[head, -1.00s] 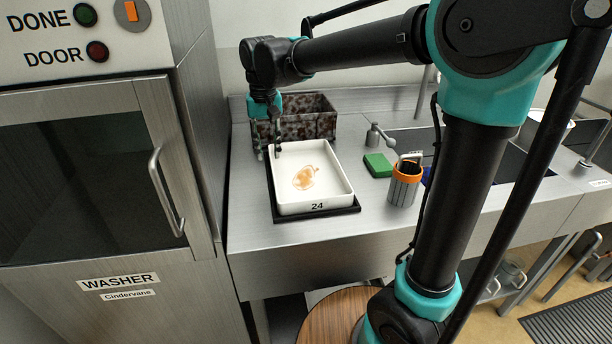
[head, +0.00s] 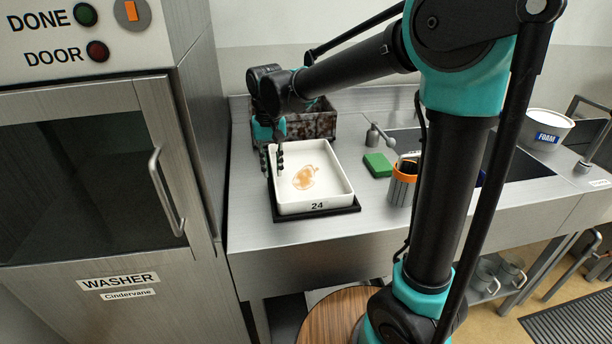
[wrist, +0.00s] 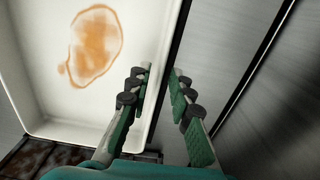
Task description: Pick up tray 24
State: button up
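Tray 24 (head: 316,206) is a white rectangular tray with "24" on its front wall and a brown-orange stain on its floor. It rests on a black mat or base (head: 345,211) on the steel counter. My gripper (head: 272,166) points down at the tray's left wall, towards the back. In the wrist view, the fingers (wrist: 162,72) straddle the tray's rim (wrist: 154,125), one on the inside and one outside. They look open, with a narrow gap. I cannot tell whether either finger touches the wall.
A speckled dark bin (head: 318,124) stands right behind the tray. The washer (head: 115,285) is close on the left. A foam tub (head: 547,128) stands further right.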

grip_shut()
jog(key=shift+r, duration=0.1)
